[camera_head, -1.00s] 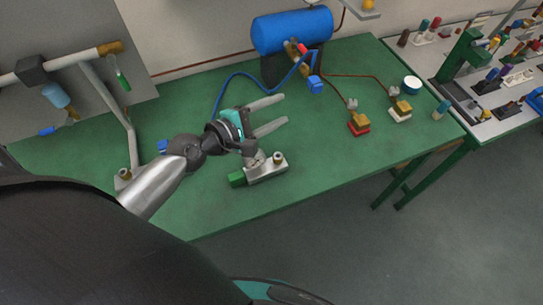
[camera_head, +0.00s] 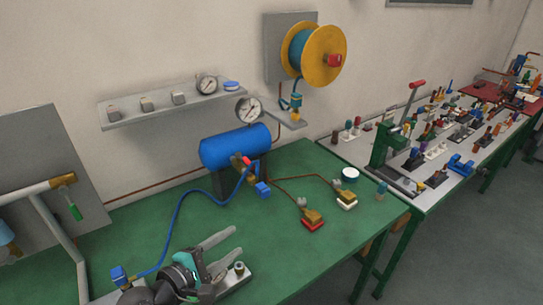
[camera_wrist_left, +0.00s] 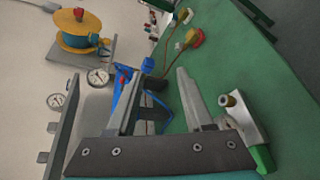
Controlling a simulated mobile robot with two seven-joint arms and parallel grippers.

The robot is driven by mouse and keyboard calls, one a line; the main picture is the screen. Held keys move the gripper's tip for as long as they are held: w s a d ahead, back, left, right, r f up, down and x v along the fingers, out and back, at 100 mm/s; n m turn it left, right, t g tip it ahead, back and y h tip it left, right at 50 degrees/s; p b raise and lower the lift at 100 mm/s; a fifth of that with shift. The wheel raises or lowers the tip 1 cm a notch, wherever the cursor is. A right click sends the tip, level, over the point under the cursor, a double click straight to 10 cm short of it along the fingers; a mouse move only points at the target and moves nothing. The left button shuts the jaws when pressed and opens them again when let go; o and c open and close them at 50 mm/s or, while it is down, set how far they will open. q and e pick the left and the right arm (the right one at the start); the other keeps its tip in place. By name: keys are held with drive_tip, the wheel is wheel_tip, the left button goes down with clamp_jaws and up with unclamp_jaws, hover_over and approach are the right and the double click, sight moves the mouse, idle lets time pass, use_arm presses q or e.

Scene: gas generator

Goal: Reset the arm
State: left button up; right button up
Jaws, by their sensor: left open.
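My left gripper (camera_head: 222,251) is open and empty above the green table, with its two grey fingers apart. In the head view it points up and to the right, toward the blue tank (camera_head: 235,147). In the left wrist view the open fingers (camera_wrist_left: 150,95) show with nothing held between them. A small metal block with a round fitting (camera_head: 238,269) is on the table beside the gripper, partly hidden by it. It also shows in the left wrist view (camera_wrist_left: 240,120), right of the fingers, with a green end. My right gripper is not in view.
A blue hose (camera_head: 181,210) runs across the table left of the gripper. Red (camera_head: 312,222) and white (camera_head: 346,201) based valves stand on the right. A shelf with gauges (camera_head: 158,109) and a yellow reel (camera_head: 323,55) are on the wall. The table's front right is clear.

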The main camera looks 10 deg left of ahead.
use_arm(q)
drive_tip(key=s+d+f+m+g, duration=0.2)
drive_tip(key=s+d+m+g, duration=0.1)
drive_tip(key=s+m, duration=0.3)
drive_tip(key=s+d+f+m+g, duration=0.3)
drive_tip(key=s+d+m, duration=0.1)
drive_tip(key=m, duration=0.3)
drive_tip(key=s+a+m+g+y, duration=0.4)
drive_tip(key=s+a+m+y, duration=0.25)
drive_tip(key=s, duration=0.35)
wheel_tip(320, 180, down, 32)
drive_tip(key=s+m+g+b, duration=0.1)
drive_tip(key=s+b, duration=0.1)
drive_tip(key=b, duration=0.8)
drive_tip(key=s+a+f+g+b, duration=0.1)
drive_tip(key=s+f+b, duration=0.3)
drive_tip(key=s+f, duration=0.3)
drive_tip(key=s+a+f+b, duration=0.1)
drive_tip(key=s+f+b, duration=0.3)
drive_tip(key=s+f, duration=0.4)
wheel_tip(320, 180, down, 8)
drive_tip(key=shift+s+r+g, duration=0.15)
drive_tip(key=shift+s+g, duration=0.15)
drive_tip(key=shift+g, duration=0.1)
